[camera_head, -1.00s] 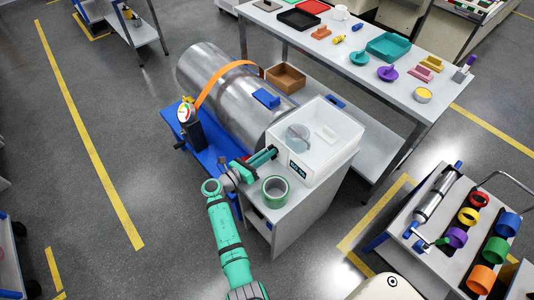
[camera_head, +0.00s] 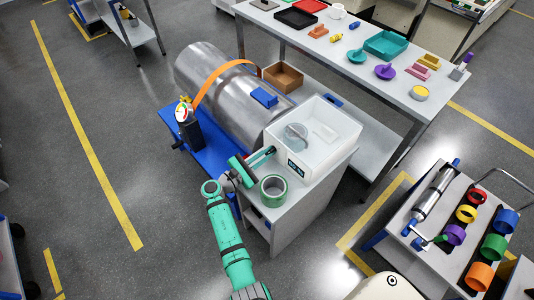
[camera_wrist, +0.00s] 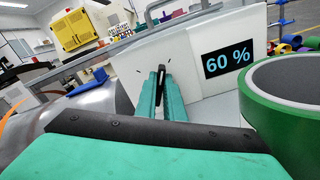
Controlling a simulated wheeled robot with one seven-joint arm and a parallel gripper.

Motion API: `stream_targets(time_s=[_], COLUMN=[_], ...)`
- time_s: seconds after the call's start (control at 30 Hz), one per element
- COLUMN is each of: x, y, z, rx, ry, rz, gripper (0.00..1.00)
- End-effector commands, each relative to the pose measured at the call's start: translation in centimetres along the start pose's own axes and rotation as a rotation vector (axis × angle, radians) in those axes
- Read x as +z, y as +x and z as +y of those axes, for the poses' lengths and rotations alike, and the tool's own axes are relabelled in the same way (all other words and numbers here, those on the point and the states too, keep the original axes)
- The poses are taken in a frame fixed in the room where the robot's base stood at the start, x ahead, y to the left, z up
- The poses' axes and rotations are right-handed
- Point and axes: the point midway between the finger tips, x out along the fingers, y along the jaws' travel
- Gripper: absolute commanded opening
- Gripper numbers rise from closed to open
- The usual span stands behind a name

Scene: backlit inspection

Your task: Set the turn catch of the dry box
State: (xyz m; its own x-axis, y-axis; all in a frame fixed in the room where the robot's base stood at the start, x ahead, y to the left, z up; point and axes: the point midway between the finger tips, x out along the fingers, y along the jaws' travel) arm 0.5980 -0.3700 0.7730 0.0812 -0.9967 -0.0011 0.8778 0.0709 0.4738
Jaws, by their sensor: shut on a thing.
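The dry box (camera_head: 343,149) is a white open-topped box on a small grey cabinet. Its front wall also shows in the wrist view (camera_wrist: 206,52), with a dark display (camera_wrist: 229,58) reading 60 %. The turn catch (camera_wrist: 158,82) is a small black lever on that wall, nearly upright and slightly tilted. My gripper (camera_wrist: 161,88) has its teal fingers shut on the catch, one on each side. In the head view my gripper (camera_head: 272,152) meets the box wall left of the display; the catch is hidden there.
A green tape roll (camera_head: 273,189) stands close beside my gripper on the cabinet top; it also fills the right of the wrist view (camera_wrist: 290,115). A large metal cylinder (camera_head: 215,85) with an orange strap lies behind on a blue stand. Open floor is to the left.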

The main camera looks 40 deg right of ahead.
Motion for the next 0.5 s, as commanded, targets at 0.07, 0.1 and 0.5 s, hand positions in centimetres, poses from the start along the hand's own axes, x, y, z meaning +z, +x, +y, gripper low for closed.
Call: stream_targets(time_s=[0.07, 0.1, 0.5], x=[0.07, 0.07, -0.02], y=[-0.11, -0.11, -0.19], z=[0.01, -0.01, -0.08], rx=[0.001, 0.001, 0.003], ry=[0.058, 0.088, 0.276], rz=[-0.002, -0.002, 0.0], gripper=[0.0, 0.0, 0.0])
